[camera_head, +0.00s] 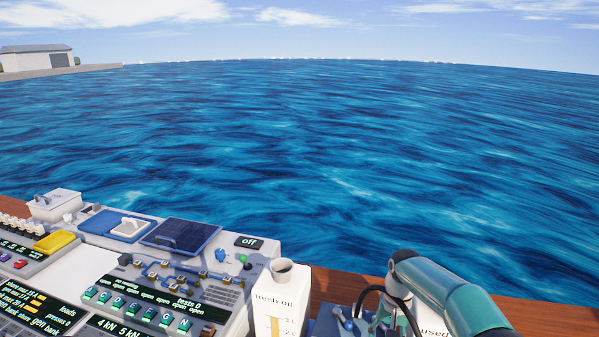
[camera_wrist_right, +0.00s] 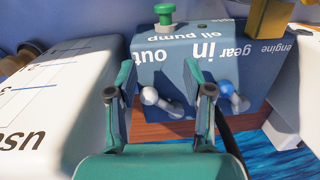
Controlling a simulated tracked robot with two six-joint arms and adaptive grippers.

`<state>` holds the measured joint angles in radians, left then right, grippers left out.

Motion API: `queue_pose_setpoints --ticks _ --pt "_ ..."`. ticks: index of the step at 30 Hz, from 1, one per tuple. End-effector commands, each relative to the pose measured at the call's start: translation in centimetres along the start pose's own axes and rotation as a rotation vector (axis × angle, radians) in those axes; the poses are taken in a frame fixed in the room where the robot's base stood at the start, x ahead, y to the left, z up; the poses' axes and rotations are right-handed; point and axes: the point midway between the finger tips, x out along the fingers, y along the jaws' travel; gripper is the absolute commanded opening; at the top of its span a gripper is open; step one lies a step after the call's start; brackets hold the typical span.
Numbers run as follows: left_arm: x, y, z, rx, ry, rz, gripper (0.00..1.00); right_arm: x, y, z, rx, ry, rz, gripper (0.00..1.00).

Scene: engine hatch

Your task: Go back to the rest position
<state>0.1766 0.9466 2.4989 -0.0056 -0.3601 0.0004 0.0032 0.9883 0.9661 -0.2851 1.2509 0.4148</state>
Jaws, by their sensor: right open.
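My right arm (camera_head: 440,290) comes in at the bottom right of the head view, a teal link bent down over the deck. My left gripper is not in view.
A white fresh oil container (camera_head: 282,295) stands left of my right arm. A control panel (camera_head: 190,270) with switches and screens fills the lower left. The white used-oil container (camera_wrist_right: 45,100) is close at left in the wrist view. The wooden deck edge (camera_head: 545,318) borders open water.

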Motion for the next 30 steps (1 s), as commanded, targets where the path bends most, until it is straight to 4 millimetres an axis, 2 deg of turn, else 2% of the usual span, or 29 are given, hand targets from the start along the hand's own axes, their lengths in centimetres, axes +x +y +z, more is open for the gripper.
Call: queue_pose_setpoints --ticks 8,15,20,22,24,30 --pt "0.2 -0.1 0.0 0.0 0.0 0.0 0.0 3.4 0.6 8.1 0.24 -0.077 -0.043 0.52" --pt "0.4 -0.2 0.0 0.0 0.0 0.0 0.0 6.0 2.0 18.2 0.493 -0.16 -0.064 0.52" --pt "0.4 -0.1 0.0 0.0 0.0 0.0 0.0 8.0 2.8 24.6 0.59 -0.207 -0.084 0.52" --pt "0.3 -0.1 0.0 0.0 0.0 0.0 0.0 9.8 2.9 27.1 0.56 -0.217 -0.116 0.52" --pt "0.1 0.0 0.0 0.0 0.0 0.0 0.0 11.7 2.7 28.6 0.476 -0.206 -0.161 0.52" --pt "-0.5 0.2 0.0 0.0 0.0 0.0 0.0 16.6 2.3 30.6 0.162 -0.103 -0.26 0.52"
